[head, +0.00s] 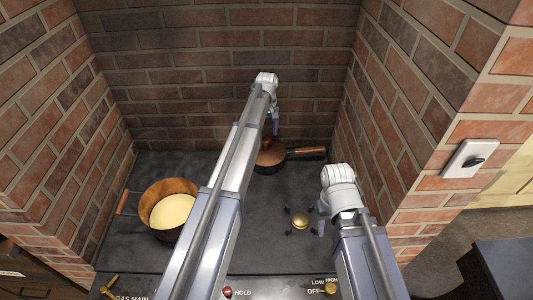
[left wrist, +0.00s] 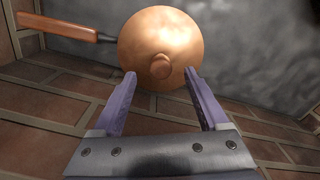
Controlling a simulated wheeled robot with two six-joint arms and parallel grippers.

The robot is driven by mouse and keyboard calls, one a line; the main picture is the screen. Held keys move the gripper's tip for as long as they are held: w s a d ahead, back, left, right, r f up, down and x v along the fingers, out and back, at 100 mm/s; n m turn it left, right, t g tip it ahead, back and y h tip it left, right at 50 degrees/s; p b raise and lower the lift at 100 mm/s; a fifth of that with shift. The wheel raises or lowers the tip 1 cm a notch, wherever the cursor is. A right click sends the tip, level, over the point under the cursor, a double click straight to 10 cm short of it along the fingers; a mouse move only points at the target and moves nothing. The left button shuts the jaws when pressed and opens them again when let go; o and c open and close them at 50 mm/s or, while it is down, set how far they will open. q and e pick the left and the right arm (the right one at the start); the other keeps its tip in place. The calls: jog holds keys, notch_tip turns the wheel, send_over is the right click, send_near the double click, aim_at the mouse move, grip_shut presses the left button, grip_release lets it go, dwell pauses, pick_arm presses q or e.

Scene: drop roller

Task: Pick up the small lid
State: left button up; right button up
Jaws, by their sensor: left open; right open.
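The small lid is a round copper lid with a knob, on a small pan with a wooden handle at the back of the stove in the head view (head: 268,154). In the left wrist view the lid (left wrist: 165,32) fills the top middle, with its knob (left wrist: 160,68) facing me. My left gripper (left wrist: 161,82) is open, its two purple fingers on either side of the knob's line, with nothing between them. In the head view my left gripper (head: 274,125) is just above the lid, partly hidden by my arm. My right gripper (head: 317,217) is open and empty near a brass burner.
A large copper pot (head: 167,208) with pale yellow contents stands at the left of the dark stove top (head: 240,240). The pan's handle (head: 306,152) points right. A brass burner (head: 300,219) sits at front right. Brick walls (head: 225,70) enclose the stove at back and sides.

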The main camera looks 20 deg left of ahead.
aim_at(267, 139)
pick_arm(q)
jog(key=shift+f+b, duration=0.3)
jog(key=shift+f, duration=0.45)
pick_arm(e)
jog(key=shift+f, duration=0.7)
pick_arm(q)
jog(key=shift+f, duration=0.1)
pick_arm(e)
jog(key=shift+f, duration=0.1)
pick_arm(q)
notch_tip(267, 139, down, 5)
jog(key=b, duration=0.5)
jog(key=shift+w+a, duration=0.1)
pick_arm(e)
notch_tip(267, 139, down, 5)
pick_arm(q)
grip_shut()
